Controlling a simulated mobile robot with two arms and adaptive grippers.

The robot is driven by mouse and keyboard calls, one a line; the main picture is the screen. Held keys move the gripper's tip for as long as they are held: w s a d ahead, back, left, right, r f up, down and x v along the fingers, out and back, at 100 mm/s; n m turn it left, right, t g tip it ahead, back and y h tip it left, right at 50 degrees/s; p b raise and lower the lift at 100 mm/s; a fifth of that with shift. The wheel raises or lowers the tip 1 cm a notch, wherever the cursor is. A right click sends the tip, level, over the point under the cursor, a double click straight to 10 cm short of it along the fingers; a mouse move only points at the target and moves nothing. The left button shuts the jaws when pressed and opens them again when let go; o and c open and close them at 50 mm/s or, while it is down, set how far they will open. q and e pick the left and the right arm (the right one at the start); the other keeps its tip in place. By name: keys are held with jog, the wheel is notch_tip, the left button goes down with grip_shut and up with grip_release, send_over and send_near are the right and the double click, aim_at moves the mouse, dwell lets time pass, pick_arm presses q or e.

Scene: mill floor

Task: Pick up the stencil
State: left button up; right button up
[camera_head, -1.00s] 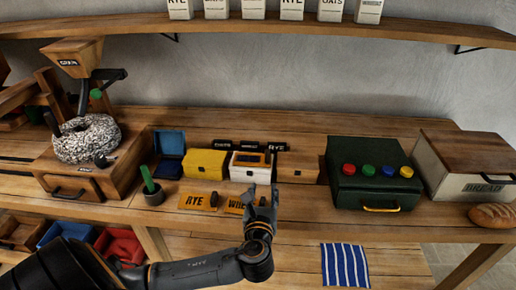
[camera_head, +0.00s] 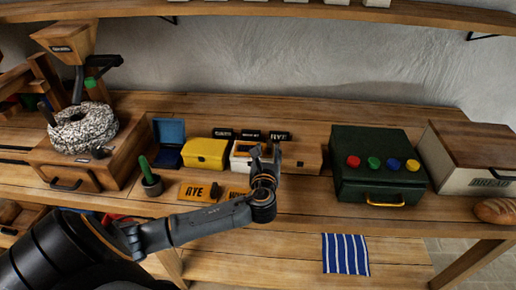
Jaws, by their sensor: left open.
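Two flat yellow plates with dark lettering, which look like stencils, lie near the front of the workbench. The left plate reads RYE (camera_head: 195,190) and has a dark knob at its right end. The second plate (camera_head: 236,193) is mostly hidden by my left arm; only its left part shows. My left gripper (camera_head: 264,152) is open, with its fingers pointing away from me over the white box (camera_head: 237,164) behind the plates. The fingers hold nothing that I can see. Whether they touch the box I cannot tell. My right gripper is not in view.
Blue (camera_head: 169,143), yellow (camera_head: 206,153) and wooden (camera_head: 302,157) boxes flank the white one. Black labelled blocks (camera_head: 250,135) stand behind. A green case (camera_head: 375,150) is to the right, a stone mill (camera_head: 84,128) to the left. A green-handled tool stands in a dark pot (camera_head: 152,186).

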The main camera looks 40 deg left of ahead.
aim_at(254, 146)
pick_arm(q)
jog(key=x, duration=0.4)
jog(key=shift+w+f+p, duration=0.3)
grip_shut()
